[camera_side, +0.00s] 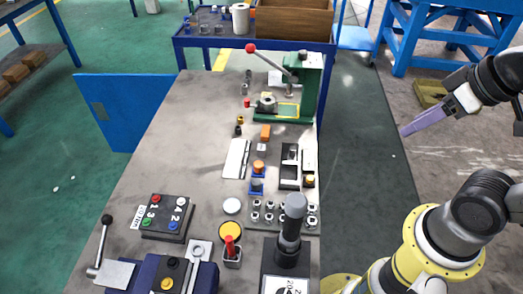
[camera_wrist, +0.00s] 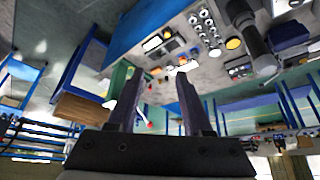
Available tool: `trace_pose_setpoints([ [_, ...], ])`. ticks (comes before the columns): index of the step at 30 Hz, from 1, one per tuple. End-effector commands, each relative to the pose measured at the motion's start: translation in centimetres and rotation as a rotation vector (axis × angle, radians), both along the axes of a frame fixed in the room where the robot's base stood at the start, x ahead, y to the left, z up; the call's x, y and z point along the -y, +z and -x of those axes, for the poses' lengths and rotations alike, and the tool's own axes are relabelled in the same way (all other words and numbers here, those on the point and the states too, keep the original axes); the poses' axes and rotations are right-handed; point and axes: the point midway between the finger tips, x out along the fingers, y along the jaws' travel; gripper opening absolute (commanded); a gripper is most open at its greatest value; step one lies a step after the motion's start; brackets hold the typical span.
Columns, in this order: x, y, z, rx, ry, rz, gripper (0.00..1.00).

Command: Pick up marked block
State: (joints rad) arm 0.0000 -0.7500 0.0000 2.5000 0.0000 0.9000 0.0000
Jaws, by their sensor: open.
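Small blocks stand mid-table in the side view: an orange block (camera_side: 265,132), a pale block (camera_side: 262,148), a blue block with an orange top (camera_side: 259,168) and a blue block with a grey top (camera_side: 257,187). I cannot tell which one is the marked block; no mark is readable at this size. My gripper (camera_side: 404,132) is in the air to the right of the table, well apart from the blocks. In the wrist view its two dark fingers (camera_wrist: 157,76) are spread with nothing held between them. The table appears beyond them, turned and small.
A green press (camera_side: 308,85) with a red-knobbed lever stands at the table's back right. A black-and-white fixture (camera_side: 289,167), a dark upright cylinder (camera_side: 292,225) and several metal nuts (camera_side: 269,217) occupy the right side. A button panel (camera_side: 166,217) sits front left. The left-middle tabletop is clear.

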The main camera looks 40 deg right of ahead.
Motion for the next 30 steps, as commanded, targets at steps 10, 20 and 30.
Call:
trace_pose_setpoints([
  [10, 0.0, 0.0, 0.0, 0.0, -0.005, -0.003, 0.47],
  [20, 0.0, 4.4, -3.1, 0.061, -0.232, -0.134, 0.47],
  [30, -0.7, 8.3, -13.8, 0.004, -0.468, -0.266, 0.47],
])
